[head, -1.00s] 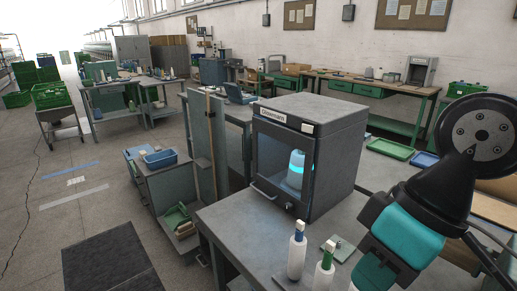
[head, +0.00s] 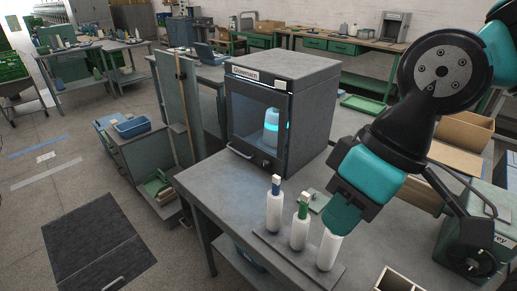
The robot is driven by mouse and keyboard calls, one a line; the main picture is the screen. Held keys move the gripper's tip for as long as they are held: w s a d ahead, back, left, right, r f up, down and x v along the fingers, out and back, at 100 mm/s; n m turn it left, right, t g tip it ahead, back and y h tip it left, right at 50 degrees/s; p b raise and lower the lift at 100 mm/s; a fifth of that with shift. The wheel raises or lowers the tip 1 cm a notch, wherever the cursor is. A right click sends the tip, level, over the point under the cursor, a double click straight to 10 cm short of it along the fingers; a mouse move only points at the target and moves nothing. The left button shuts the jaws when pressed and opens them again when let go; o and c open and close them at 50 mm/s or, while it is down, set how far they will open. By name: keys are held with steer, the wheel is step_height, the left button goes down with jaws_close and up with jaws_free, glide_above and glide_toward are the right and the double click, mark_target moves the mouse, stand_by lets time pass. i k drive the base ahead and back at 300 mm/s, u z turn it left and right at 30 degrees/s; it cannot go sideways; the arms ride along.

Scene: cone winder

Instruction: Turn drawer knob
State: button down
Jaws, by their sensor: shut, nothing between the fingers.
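A dark grey cabinet (head: 315,110) with a glass front stands on the grey bench. A bar handle (head: 239,153) and a small round dark knob (head: 265,163) sit low on its front. I cannot tell whether this knob belongs to a drawer; no other drawer knob is clear. My gripper (head: 338,224), at the lower end of my teal and black arm, is shut and empty. It appears in front of a white bottle's top, to the right of and nearer than the knob. The fingertips are hard to make out, and any contact is unclear.
White bottles (head: 300,234) stand on a dark board at the bench's front. A small greenish plate (head: 313,200) lies behind them. A grey-green machine (head: 485,225) stands at the right, with an open box at the bottom edge. Bench left of the bottles is clear.

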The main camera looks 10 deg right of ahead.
mark_target(266, 165)
steer(key=k, duration=1.25)
steer(key=u, duration=0.55)
steer(key=i, duration=0.45)
steer(key=u, duration=0.6)
steer(key=i, duration=1.4)
steer(key=z, duration=1.15)
steer(key=i, duration=0.3)
steer(key=z, duration=0.1)
